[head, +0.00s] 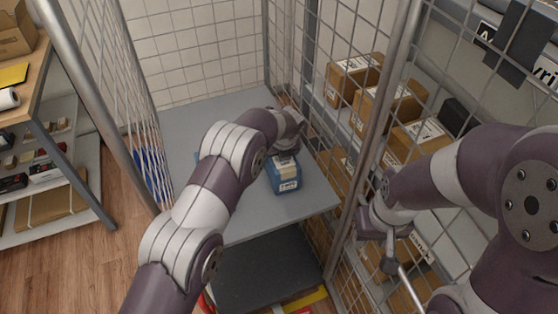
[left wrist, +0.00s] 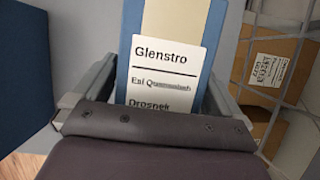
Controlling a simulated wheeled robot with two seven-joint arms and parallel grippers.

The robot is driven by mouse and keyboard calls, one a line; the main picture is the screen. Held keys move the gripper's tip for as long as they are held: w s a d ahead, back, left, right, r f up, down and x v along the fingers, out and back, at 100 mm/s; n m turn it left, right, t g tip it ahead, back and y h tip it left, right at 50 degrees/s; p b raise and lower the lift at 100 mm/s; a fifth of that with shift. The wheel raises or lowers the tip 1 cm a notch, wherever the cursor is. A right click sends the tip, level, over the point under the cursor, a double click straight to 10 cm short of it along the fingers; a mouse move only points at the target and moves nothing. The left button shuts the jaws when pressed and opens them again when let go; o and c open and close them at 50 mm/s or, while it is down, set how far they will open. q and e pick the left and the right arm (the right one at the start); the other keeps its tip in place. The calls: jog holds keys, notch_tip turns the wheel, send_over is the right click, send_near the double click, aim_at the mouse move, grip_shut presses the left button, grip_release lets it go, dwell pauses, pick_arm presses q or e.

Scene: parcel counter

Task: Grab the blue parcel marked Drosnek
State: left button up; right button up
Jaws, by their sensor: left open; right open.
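The blue parcel (head: 287,176) stands on a grey shelf (head: 232,115) inside a wire cage. Its white label shows in the left wrist view (left wrist: 165,55), reading "Glenstro", a less clear line, then "Drosnek" partly cut off by my gripper. My left gripper (head: 287,146) is open at the far, upper side of the parcel. In the left wrist view its fingers (left wrist: 160,105) lie on either side of the parcel; contact cannot be told. My right gripper (head: 383,240) is open and empty by the mesh at the right, away from the parcel.
Cage posts and mesh (head: 98,85) flank the shelf on both sides. Another blue thing (head: 150,172) shows at the left, partly hidden. Brown boxes (head: 355,75) stand on racks at the right. A dark lower shelf (head: 265,270) lies below. A wooden-topped table is at the far left.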

pick_arm(q)
jog(key=shift+s, duration=0.1)
jog(key=c, duration=1.3)
jog(key=shift+o, duration=0.2)
jog(key=shift+r, duration=0.1)
